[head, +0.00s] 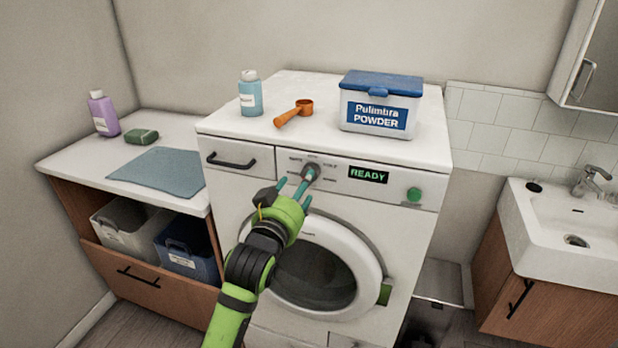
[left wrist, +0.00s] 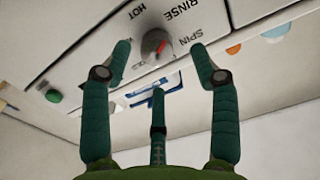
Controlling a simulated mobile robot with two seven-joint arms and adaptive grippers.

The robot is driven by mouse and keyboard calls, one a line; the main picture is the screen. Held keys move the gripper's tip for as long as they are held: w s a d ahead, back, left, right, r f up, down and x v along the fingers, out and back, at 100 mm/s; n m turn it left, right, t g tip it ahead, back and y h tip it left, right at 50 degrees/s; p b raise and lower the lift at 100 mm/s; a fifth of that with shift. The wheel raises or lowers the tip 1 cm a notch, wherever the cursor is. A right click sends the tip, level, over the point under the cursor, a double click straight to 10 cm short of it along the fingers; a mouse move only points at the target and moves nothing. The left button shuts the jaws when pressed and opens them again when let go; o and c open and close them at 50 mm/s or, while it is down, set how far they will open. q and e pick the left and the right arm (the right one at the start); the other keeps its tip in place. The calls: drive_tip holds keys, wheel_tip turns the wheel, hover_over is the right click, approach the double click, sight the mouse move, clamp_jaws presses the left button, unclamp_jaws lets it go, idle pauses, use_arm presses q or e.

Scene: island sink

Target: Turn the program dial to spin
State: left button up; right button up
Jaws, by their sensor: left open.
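The program dial (head: 312,172) is a grey knob on the washing machine's front panel. In the left wrist view the dial (left wrist: 154,45) carries a red mark on its right side. The printed words HOT, RINSE and SPIN stand around it; I cannot tell exactly which word the mark points at. My left gripper (head: 295,190) is in front of the panel, just below and left of the dial in the head view. Its teal fingers (left wrist: 160,62) are open, on either side of the dial, with no clear contact. My right gripper is not in view.
The washing machine (head: 225,182) has a READY display (head: 369,175), a green button (head: 414,195) and a round door (head: 312,275). On top are a powder box (head: 381,105), an orange scoop (head: 294,113) and a blue bottle (head: 251,95). A sink (head: 570,220) stands right.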

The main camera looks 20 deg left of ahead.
use_arm(q)
drive_tip(key=w, duration=0.3)
drive_tip(key=shift+w+d+p, duration=0.25)
drive_tip(key=shift+d+p, duration=0.05)
drive_tip(key=c, duration=1.1)
drive_tip(key=shift+c, duration=0.2)
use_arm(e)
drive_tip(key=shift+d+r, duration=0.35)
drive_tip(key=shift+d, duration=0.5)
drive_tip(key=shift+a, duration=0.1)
use_arm(q)
drive_tip(key=shift+f, duration=0.1)
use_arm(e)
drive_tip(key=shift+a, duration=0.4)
use_arm(q)
drive_tip(key=shift+m, duration=0.3)
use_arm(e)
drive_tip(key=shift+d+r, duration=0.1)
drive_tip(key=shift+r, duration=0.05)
